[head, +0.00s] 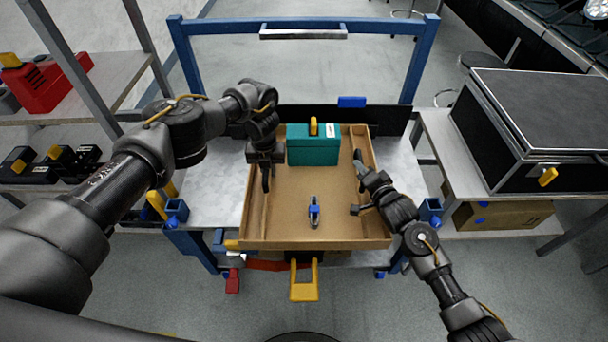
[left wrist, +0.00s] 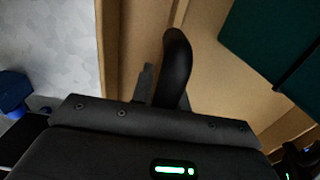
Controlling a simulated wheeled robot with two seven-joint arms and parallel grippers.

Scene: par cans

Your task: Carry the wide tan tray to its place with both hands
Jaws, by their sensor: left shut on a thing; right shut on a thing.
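The wide tan tray (head: 340,236) lies over the middle of the metal bench, its near end reaching past the bench's front edge. It also shows in the left wrist view (left wrist: 145,30). A teal box (head: 313,151) with a yellow handle stands in its far part, and a small blue and dark clamp-like tool (head: 314,212) lies nearer the front. My left gripper (head: 267,180) is shut on the tray's left wall. My right gripper (head: 357,182) is shut on the tray's right wall. The exact finger contact is partly hidden by the grippers.
The bench (head: 210,185) has a blue frame (head: 300,24) behind and bare metal left and right of the tray. A yellow handle (head: 303,283) sticks out below the tray's near end. A black case (head: 530,125) stands on the right table; a red toolbox (head: 48,84) is on the left shelf.

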